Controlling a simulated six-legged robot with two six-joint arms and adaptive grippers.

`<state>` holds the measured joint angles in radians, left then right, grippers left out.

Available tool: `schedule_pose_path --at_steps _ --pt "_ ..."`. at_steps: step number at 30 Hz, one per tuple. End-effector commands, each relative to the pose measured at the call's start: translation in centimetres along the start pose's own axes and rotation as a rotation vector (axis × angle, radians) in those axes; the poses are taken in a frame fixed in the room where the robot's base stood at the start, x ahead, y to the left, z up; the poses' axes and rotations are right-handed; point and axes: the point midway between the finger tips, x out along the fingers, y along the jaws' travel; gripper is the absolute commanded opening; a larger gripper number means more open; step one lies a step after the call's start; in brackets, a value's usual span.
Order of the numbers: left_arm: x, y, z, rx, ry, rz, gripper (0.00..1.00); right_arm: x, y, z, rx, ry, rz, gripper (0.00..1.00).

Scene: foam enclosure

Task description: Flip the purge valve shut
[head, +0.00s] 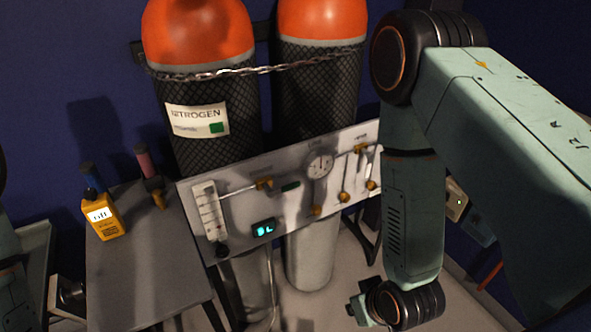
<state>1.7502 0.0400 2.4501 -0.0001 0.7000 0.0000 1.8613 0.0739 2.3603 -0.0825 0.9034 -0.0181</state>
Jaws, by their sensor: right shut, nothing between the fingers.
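A pale valve panel (240,222) stands tilted in front of two gas cylinders. A brass valve (264,184) sits on its upper pipe, with a green lever (290,186) to its right, roughly in line with the pipe. Other brass fittings (343,197) sit at the panel's right. Labels are too small to read, so I cannot tell which one is the purge valve. My right gripper (357,309) is low, below and apart from the panel, shut and empty, partly hidden by its own wrist. My left gripper is out of view; only part of that arm shows at the left edge.
A chain (262,69) crosses the cylinders, one labelled nitrogen (197,120). The panel carries a flowmeter (210,208), a gauge (320,165) and a lit display (263,229). A grey table (140,265) at left holds a yellow meter (102,216). My right arm covers the panel's right end.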

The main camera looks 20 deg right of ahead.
Motion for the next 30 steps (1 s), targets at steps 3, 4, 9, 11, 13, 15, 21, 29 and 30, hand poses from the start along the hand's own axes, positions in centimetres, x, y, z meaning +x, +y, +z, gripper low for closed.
schedule_pose_path --at_steps 3,4,9,11,13,15,21,29,30 --pt "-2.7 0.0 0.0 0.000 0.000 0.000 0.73 -2.4 -0.7 -8.2 -0.042 0.241 -0.032 0.00" --pt "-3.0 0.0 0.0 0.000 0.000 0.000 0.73 -2.9 -0.8 -10.0 -0.053 0.301 -0.039 0.00" --pt "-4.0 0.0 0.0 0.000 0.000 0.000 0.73 -6.0 -1.8 -18.2 -0.109 0.608 -0.077 0.00" --pt "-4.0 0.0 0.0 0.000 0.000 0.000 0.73 -6.9 -2.1 -20.0 -0.124 0.695 -0.088 0.00" --pt "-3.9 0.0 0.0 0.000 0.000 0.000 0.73 -7.8 -2.4 -21.5 -0.138 0.777 -0.098 0.00" --pt "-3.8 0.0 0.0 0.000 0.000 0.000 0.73 -8.6 -2.7 -22.5 -0.149 0.837 -0.104 0.00" --pt "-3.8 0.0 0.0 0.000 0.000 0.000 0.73 -9.8 -2.9 -23.5 -0.160 0.911 -0.107 0.00" --pt "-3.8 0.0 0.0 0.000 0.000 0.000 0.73 -9.8 -2.9 -23.5 -0.162 0.913 -0.105 0.00" --pt "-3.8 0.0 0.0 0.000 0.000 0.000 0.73 -9.8 -2.9 -23.6 -0.162 0.912 -0.105 0.00"
